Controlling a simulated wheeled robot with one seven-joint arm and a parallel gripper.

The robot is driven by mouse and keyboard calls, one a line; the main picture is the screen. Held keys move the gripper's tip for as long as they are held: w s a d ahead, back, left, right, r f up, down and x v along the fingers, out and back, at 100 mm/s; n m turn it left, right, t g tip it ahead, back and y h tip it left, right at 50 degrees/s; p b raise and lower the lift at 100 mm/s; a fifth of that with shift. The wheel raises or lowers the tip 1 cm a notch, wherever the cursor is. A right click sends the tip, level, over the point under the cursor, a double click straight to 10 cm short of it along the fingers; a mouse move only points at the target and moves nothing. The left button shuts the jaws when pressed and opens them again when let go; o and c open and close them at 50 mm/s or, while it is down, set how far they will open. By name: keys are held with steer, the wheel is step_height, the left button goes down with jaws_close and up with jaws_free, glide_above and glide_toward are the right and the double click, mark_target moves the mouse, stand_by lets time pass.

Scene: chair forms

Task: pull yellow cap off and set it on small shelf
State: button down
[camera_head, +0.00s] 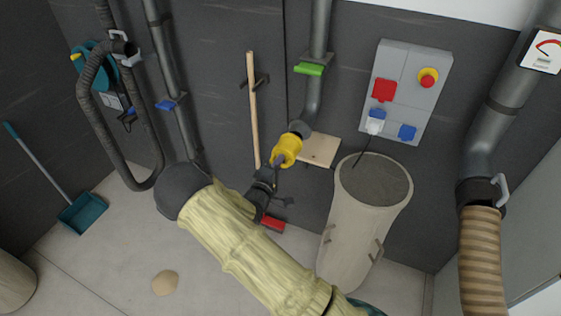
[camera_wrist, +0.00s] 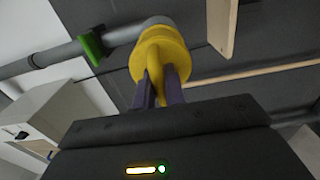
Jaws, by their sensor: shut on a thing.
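The yellow cap (camera_head: 287,147) sits at the lower end of a grey pipe on the dark wall, below a green gate handle (camera_head: 309,68). My gripper (camera_head: 279,160) is shut on the yellow cap, on its grip tab. The wrist view shows the two fingers (camera_wrist: 160,88) on either side of the tab of the cap (camera_wrist: 162,50), whose round end is against the pipe. I cannot tell whether it is fully seated. The small shelf (camera_head: 320,149) is a light wooden board on the wall, just right of the cap. Its visible top is bare.
A beige collection bag (camera_head: 357,225) with an open top stands below and right of the shelf. A wall box (camera_head: 405,92) with plugs hangs above it. A red object (camera_head: 272,224) lies low behind my arm.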

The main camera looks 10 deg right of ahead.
steer(key=shift+s+a, duration=0.25)
steer(key=shift+s, duration=0.4)
steer(key=shift+s, duration=0.1)
steer(key=p+v, duration=0.1)
steer(key=v, duration=0.4)
stand_by(0.7)
steer(key=shift+d, duration=0.1)
steer(key=s+d+f+n+t+y, duration=0.1)
steer(key=s+d+f+n+y, duration=0.2)
steer(key=f, duration=0.4)
steer(key=s+d+f+n+t+y, duration=0.1)
steer(key=s+d+f+n+y, duration=0.2)
steer(key=d+f+y, duration=0.3)
steer(key=shift+s+d+f+t, duration=0.3)
steer(key=shift+s+d+f, duration=0.2)
steer(key=shift+s+f, duration=0.4)
